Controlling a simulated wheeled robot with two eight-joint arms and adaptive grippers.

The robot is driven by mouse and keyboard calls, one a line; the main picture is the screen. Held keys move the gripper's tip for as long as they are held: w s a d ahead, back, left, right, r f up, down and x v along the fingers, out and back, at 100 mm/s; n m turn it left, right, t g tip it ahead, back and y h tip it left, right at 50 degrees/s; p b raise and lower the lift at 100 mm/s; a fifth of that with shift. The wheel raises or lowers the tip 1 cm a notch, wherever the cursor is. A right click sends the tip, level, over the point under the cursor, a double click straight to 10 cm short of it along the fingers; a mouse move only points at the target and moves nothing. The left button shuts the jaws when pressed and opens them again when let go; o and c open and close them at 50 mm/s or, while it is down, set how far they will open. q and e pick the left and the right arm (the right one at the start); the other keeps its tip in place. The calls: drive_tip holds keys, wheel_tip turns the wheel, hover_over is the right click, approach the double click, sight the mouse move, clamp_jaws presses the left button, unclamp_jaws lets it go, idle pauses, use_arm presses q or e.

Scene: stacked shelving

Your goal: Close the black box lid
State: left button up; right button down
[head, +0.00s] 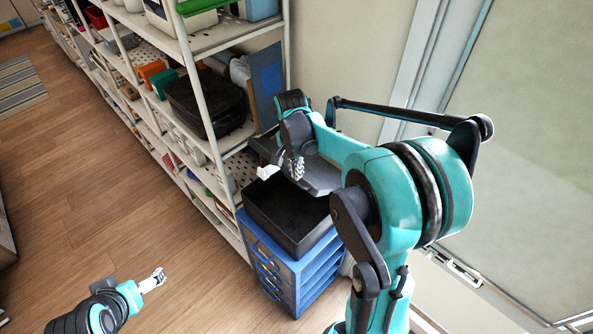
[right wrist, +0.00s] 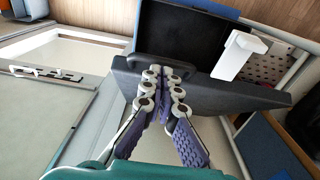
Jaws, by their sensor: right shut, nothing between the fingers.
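The black box (head: 278,212) sits on a blue drawer unit, its dark inside open to view. Its dark grey lid (head: 322,178) stands raised at the far side; it also shows in the right wrist view (right wrist: 235,97). My right gripper (head: 297,169) is shut and empty, right by the lid. In the right wrist view its fingertips (right wrist: 167,75) overlap the lid near a dark handle; I cannot tell if they touch. The open box (right wrist: 190,32) lies beyond. My left gripper (head: 153,281) is low at left, far from the box; its jaws are too small to judge.
The blue drawer unit (head: 285,268) stands against white shelving (head: 203,95). A black case (head: 207,103) sits on a shelf to the left. A white piece (head: 267,171) is at the box's back corner. A wall is at right.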

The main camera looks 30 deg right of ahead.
drive_tip(key=s+a+f+h+b, duration=0.1)
drive_tip(key=a+f+b, duration=0.3)
drive_tip(key=f+b, duration=0.3)
drive_tip(key=s+a+f+t+h+b, duration=0.1)
drive_tip(key=a+f+h+b, duration=0.1)
drive_tip(key=f+b, duration=0.5)
drive_tip(key=s+a+f+h+b, duration=0.1)
drive_tip(key=a+f+b, duration=0.4)
drive_tip(key=f, duration=0.5)
drive_tip(key=shift+s+a+f+t+h+b, duration=0.2)
drive_tip(key=shift+a+t+h+b, duration=0.15)
drive_tip(key=shift+h+b, duration=0.6)
drive_tip(key=shift+y, duration=0.25)
